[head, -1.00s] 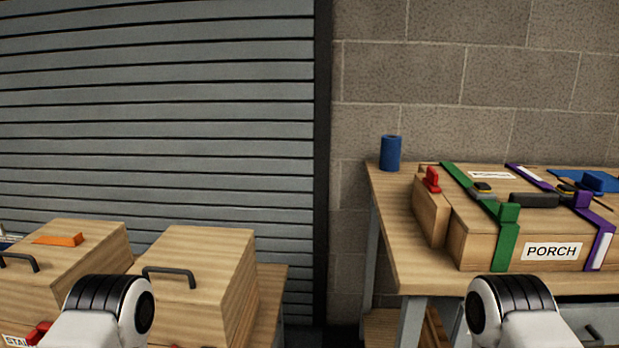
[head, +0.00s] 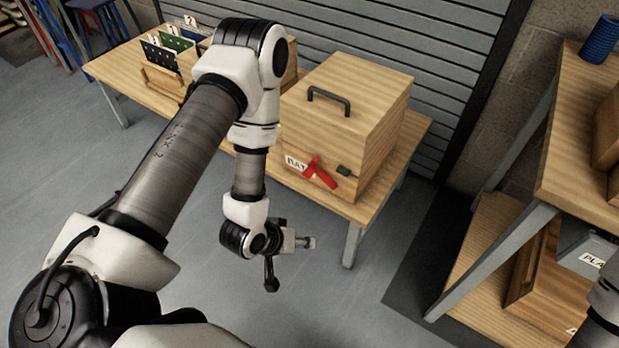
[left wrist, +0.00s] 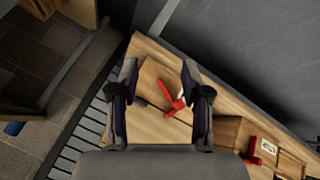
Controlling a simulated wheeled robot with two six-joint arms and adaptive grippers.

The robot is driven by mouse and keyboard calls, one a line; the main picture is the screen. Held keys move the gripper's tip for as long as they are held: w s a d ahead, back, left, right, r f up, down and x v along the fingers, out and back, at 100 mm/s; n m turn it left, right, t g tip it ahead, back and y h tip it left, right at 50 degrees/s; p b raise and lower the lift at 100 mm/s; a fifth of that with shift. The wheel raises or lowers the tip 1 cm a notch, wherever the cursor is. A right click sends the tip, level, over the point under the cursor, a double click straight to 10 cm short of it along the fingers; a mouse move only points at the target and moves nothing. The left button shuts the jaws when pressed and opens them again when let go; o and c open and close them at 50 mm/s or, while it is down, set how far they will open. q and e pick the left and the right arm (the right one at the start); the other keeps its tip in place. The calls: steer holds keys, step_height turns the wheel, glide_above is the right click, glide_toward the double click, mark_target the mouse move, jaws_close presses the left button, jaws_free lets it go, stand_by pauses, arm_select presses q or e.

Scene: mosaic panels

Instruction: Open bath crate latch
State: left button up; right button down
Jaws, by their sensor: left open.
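The bath crate (head: 345,115) is a wooden box with a dark lid handle (head: 328,95), on a low wooden table. Its front bears a partly hidden label starting "BAT" (head: 294,163), a red latch (head: 318,172) lying at a slant and a small dark catch (head: 344,170). My left gripper (head: 289,258) is open and empty, in front of and below the crate, apart from it. In the left wrist view the red latch (left wrist: 171,98) shows between the open fingers of my left gripper (left wrist: 160,68), farther off. My right gripper is out of view.
A second red latch (left wrist: 253,150) shows beside another label in the left wrist view. My left arm hides part of the table's left side, where an organiser with panels (head: 172,42) stands. A workbench (head: 560,165) stands right. The floor in front is clear.

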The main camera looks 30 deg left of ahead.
arm_select(q)
steer(key=w+a+f+n+t+b, duration=0.2)
steer(key=w+f+t+b, duration=0.15)
steer(key=w+b, duration=0.35)
steer(key=n+t+y+b, duration=0.1)
steer(key=n+t+b, duration=0.55)
steer(key=b, duration=1.85)
glide_toward(305, 176)
steer(key=w+f+m+t, duration=0.1)
steer(key=w+m, duration=0.1)
steer(key=w, duration=0.1)
steer(key=w+b, duration=0.1)
steer(key=w, duration=0.4)
steer(key=w+d+b, duration=0.1)
steer(key=w, duration=0.1)
steer(key=shift+w+f+b, duration=0.1)
steer(key=shift+w+b, duration=0.1)
steer(key=shift+b, duration=0.15)
jaws_close()
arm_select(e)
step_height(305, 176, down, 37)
